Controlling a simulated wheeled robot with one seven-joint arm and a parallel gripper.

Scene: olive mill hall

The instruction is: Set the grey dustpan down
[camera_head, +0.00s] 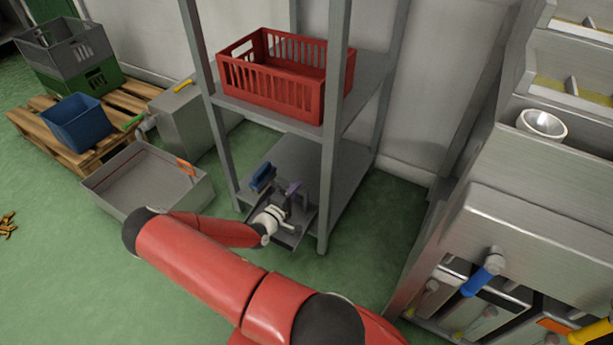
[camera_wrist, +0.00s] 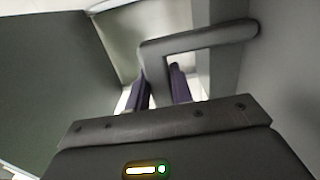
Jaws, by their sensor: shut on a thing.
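My gripper (camera_head: 291,193) is at the lower shelf (camera_head: 348,190) of the grey metal rack, reaching in from the front between the posts. Its two dark fingers also show in the wrist view (camera_wrist: 160,88). They are shut on the grey dustpan, whose bent handle (camera_wrist: 196,41) crosses just in front of the fingertips in the wrist view. In the head view the dustpan is hard to tell from the grey shelf and is partly hidden by my wrist. I cannot tell whether it touches the shelf. A small blue thing (camera_head: 262,177) is close left of my gripper.
A red crate (camera_head: 268,92) stands on the shelf above. Rack posts (camera_head: 334,150) flank the lower shelf. A grey open bin (camera_head: 140,190) is on the green floor to the left, near a wooden pallet (camera_head: 40,135). Metal machinery (camera_head: 560,210) stands at right.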

